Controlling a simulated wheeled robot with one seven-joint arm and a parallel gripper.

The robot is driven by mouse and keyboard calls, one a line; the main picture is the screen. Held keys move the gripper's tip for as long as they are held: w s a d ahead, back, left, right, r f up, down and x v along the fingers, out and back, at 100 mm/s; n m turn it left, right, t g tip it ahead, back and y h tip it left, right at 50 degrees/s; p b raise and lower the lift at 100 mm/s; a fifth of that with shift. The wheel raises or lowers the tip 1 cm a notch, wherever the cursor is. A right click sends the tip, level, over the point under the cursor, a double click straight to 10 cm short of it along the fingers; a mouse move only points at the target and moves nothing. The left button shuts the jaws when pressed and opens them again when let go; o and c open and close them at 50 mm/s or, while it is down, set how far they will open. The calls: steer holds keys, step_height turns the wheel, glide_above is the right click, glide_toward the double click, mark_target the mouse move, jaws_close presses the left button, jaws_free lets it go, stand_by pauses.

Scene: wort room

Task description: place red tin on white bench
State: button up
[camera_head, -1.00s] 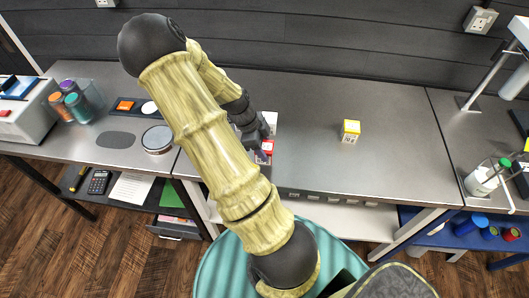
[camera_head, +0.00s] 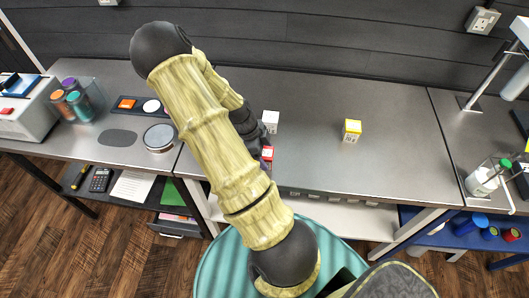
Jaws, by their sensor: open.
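A small red item with a pale label (camera_head: 267,153) stands on the grey worktop, partly hidden behind my arm; I cannot tell if it is a box or a tin. My gripper (camera_head: 258,146) is dark, open and close beside it. The arm covers most of the jaws, so I cannot see whether they touch it. Round red tins (camera_head: 512,235) sit on the blue lower shelf at the right. No bench with a white top is clear; a white lower surface (camera_head: 335,213) shows under the worktop.
A white box (camera_head: 270,121) stands just behind the red item. A yellow and white box (camera_head: 351,130) stands on the middle worktop (camera_head: 390,165), with clear room around it. A round silver dish (camera_head: 159,138) is at the left. A bottle (camera_head: 482,181) stands at the right.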

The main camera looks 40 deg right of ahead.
steer(key=b+v, duration=0.1)
steer(key=v, duration=1.1)
steer(key=shift+r, duration=0.15)
steer(key=s+a+r+n+t+y, duration=0.1)
steer(key=s+a+r+n+t, duration=0.1)
steer(key=a+n, duration=0.7)
steer(key=s+a+r+n+t+y, duration=0.2)
steer(key=a+n, duration=0.8)
steer(key=n, duration=0.8)
step_height(320, 180, up, 2)
steer(key=shift+s+n+t, duration=0.4)
steer(key=shift+s+t, duration=0.05)
steer(key=shift+t, duration=0.55)
steer(key=shift+c, duration=0.4)
